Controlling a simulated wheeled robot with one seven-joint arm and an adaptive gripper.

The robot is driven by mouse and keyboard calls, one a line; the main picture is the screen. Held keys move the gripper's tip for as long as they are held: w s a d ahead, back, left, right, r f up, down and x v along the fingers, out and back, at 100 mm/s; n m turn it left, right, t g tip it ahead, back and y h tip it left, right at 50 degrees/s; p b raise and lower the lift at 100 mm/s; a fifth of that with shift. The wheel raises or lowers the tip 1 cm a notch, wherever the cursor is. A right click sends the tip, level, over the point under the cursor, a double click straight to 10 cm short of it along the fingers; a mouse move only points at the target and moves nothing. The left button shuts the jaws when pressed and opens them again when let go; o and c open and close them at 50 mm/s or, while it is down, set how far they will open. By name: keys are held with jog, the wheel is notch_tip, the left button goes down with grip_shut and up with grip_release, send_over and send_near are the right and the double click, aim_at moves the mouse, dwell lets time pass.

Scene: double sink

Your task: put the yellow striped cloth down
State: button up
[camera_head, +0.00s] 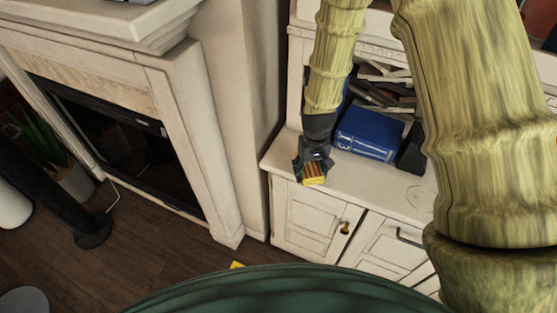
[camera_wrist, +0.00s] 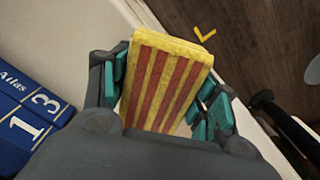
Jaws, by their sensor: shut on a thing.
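The yellow striped cloth (camera_wrist: 164,85) has red stripes and looks like a folded, block-like pad. In the wrist view it sits between the two teal-padded fingers of my gripper (camera_wrist: 163,92), which is shut on it. In the head view the cloth (camera_head: 314,180) shows as a small yellow and dark striped patch at the tip of my gripper (camera_head: 313,170). My gripper is over the front edge of the white cabinet top (camera_head: 375,188), left of a blue book. I cannot tell whether the cloth touches the cabinet top.
Blue atlas books (camera_head: 369,134) lie on the cabinet top just right of my gripper, also large in the wrist view (camera_wrist: 28,118). Dark and pale items fill the shelf behind. A fireplace (camera_head: 125,140) stands left. The cabinet top's front right part is clear.

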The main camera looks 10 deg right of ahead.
jog(key=shift+s+a+n+b, duration=0.8)
jog(key=shift+n+b, duration=0.35)
jog(key=shift+n, duration=0.05)
jog(key=s+r+n+b, duration=0.3)
jog(key=s+n+b, duration=0.35)
jog(key=n, duration=0.25)
jog(key=w+d+p, duration=0.1)
jog(key=w, duration=0.4)
jog(key=w+d+f+p, duration=0.1)
jog(key=w, duration=0.3)
jog(key=w+d+f+p, duration=0.1)
jog(key=w, duration=0.4)
jog(key=shift+w+d+p, duration=0.2)
jog(key=shift+w+p, duration=0.1)
jog(key=shift+p, duration=0.1)
jog(key=shift+f+p, duration=0.55)
jog(key=shift+f, duration=1.2)
jog(key=shift+s+f, duration=0.15)
jog(key=shift+f, duration=0.3)
